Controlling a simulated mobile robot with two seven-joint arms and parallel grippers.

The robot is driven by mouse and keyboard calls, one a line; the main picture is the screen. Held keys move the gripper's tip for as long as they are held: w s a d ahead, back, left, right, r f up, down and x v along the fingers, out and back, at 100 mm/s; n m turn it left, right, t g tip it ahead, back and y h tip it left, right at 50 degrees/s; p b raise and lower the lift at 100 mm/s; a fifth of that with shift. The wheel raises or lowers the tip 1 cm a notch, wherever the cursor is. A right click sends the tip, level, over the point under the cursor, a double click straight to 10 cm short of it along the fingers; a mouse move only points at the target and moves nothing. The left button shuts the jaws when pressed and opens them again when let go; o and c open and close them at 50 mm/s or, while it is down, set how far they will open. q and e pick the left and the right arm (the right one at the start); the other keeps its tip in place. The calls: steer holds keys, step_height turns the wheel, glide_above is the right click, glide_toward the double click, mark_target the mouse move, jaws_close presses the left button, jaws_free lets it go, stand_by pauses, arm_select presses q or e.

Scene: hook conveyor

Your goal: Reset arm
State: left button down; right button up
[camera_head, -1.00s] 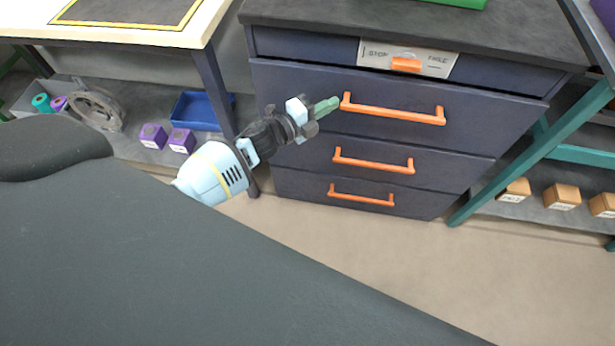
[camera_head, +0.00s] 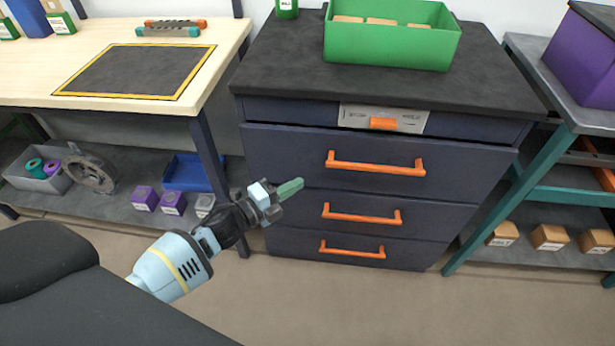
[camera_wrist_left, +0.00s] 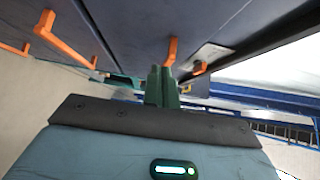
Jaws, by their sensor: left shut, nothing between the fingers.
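My left gripper (camera_head: 290,188) has green fingertips and is shut and empty. It is in front of the dark blue drawer cabinet (camera_head: 290,150), left of the drawers' orange handles. Its shut fingers also show in the left wrist view (camera_wrist_left: 162,86), with orange handles beyond them. I cannot tell from the views how wide the gap to the drawer front is. My light blue and black left forearm reaches in from the lower left. My right gripper is not in view.
A green bin (camera_head: 390,48) with several wooden blocks stands on the cabinet. A wooden workbench (camera_head: 228,50) is at left, with a blue tray (camera_head: 185,173) and purple boxes (camera_head: 145,198) on its lower shelf. A teal-legged rack (camera_head: 510,200) stands at right. The front floor is clear.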

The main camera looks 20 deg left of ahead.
arm_select(q)
steer(key=shift+v, duration=2.05)
steer(key=shift+d, duration=0.15)
